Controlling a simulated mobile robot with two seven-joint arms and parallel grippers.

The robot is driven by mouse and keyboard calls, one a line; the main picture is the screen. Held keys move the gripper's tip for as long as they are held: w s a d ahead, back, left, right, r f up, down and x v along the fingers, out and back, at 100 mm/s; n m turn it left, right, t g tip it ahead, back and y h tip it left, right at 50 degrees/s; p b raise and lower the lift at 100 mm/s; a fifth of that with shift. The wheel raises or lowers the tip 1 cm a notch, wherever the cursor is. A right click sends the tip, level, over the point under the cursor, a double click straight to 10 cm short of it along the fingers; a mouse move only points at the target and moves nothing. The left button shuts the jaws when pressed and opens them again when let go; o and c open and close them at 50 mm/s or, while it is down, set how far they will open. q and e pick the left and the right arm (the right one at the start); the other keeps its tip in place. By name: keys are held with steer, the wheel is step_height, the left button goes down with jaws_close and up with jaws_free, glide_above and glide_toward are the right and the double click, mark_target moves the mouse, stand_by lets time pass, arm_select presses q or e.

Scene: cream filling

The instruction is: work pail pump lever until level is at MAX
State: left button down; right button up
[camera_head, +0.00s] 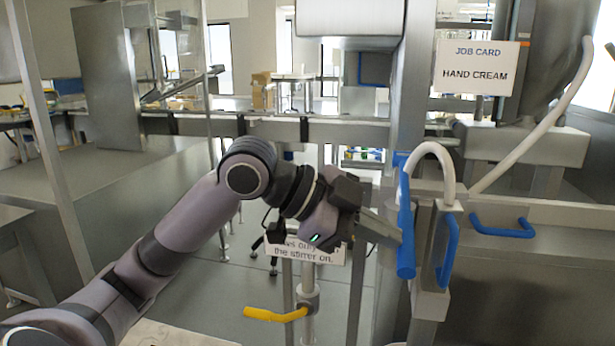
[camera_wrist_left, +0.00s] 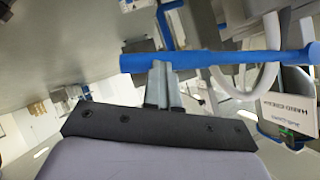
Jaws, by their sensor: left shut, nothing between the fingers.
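A long blue bar (camera_head: 405,225), which looks like the pump lever, stands nearly upright beside a grey metal post. My left gripper (camera_head: 396,238) is shut and empty, with its fingertips at the lower half of the bar, touching it or very close. In the left wrist view, the blue bar (camera_wrist_left: 225,58) runs across the picture just beyond the shut fingertips (camera_wrist_left: 160,68). A white hose (camera_head: 435,152) arches over beside the bar. I cannot make out a pail, a level or a MAX mark. My right gripper is not in view.
A yellow handle (camera_head: 275,314) sticks out from a pole below my left arm. A second blue handle (camera_head: 447,250) and a blue pull (camera_head: 503,229) are at the right. A job card (camera_head: 478,67) reads "HAND CREAM". A stirrer sign (camera_head: 310,250) is partly hidden.

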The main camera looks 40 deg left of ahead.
arm_select(q)
steer(key=b+v, duration=0.1)
steer(key=v, duration=0.9)
steer(key=shift+r+b, duration=0.3)
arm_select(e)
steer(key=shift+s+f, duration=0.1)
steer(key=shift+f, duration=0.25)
arm_select(q)
steer(key=shift+a+r, duration=0.1)
steer(key=shift+r, duration=0.05)
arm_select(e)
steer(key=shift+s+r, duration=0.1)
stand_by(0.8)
